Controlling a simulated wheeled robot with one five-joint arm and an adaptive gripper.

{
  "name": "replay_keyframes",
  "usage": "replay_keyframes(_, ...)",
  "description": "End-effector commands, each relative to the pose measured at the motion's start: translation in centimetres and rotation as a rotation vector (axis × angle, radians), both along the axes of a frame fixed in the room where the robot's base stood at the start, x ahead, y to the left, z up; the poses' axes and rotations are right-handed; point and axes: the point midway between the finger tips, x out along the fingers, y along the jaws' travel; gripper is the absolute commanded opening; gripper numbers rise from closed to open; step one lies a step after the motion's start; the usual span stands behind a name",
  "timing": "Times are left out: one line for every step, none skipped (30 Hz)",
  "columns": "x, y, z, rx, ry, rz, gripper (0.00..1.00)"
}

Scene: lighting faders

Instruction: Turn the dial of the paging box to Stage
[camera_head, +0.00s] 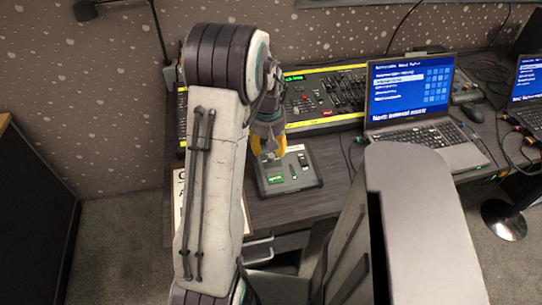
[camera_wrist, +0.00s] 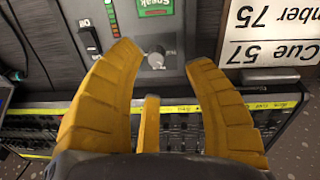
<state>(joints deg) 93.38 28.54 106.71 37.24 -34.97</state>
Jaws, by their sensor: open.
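The paging box (camera_head: 308,178) lies on the desk below my gripper (camera_head: 268,152) in the head view. In the wrist view the box (camera_wrist: 176,72) appears upside down, with a small grey dial (camera_wrist: 156,59), a green lit "Speak" label (camera_wrist: 153,8) and a row of indicator lights. My yellow gripper (camera_wrist: 164,56) is open and empty, with one finger on each side of the dial in the picture. I cannot tell its height above the dial. The dial's position marks are not readable. In the head view my gripper hides the dial.
A lighting console (camera_head: 330,98) with a yellow edge stands behind the box. An open laptop (camera_head: 412,90) is to the right. A cue card (camera_wrist: 270,42) lies beside the box, and a switch (camera_wrist: 90,40) is on its other side.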

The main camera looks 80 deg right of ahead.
Motion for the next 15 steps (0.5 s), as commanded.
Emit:
replay_keyframes(-0.01,-0.14,0.01,-0.006,0.012,0.086,0.47)
replay_keyframes(-0.01,-0.23,0.03,-0.009,0.019,0.14,0.47)
replay_keyframes(-0.02,-0.34,0.04,-0.013,0.031,0.212,0.47)
replay_keyframes(-0.02,-0.43,0.06,-0.016,0.038,0.264,0.47)
replay_keyframes(-0.03,-0.52,0.07,-0.02,0.047,0.317,0.47)
replay_keyframes(-0.03,-0.62,0.09,-0.023,0.057,0.384,0.47)
replay_keyframes(-0.04,-0.69,0.1,-0.025,0.065,0.434,0.47)
replay_keyframes(-0.04,-0.75,0.11,-0.027,0.073,0.481,0.47)
replay_keyframes(-0.04,-0.82,0.13,-0.029,0.083,0.541,0.47)
replay_keyframes(-0.05,-0.86,0.13,-0.03,0.09,0.585,0.47)
replay_keyframes(-0.05,-0.9,0.14,-0.031,0.097,0.625,0.47)
replay_keyframes(-0.05,-0.94,0.14,-0.033,0.105,0.676,0.47)
replay_keyframes(-0.06,-0.96,0.15,-0.033,0.111,0.711,0.47)
replay_keyframes(-0.05,-0.97,0.15,-0.034,0.116,0.743,0.47)
replay_keyframes(-0.06,-0.99,0.15,-0.033,0.123,0.783,0.47)
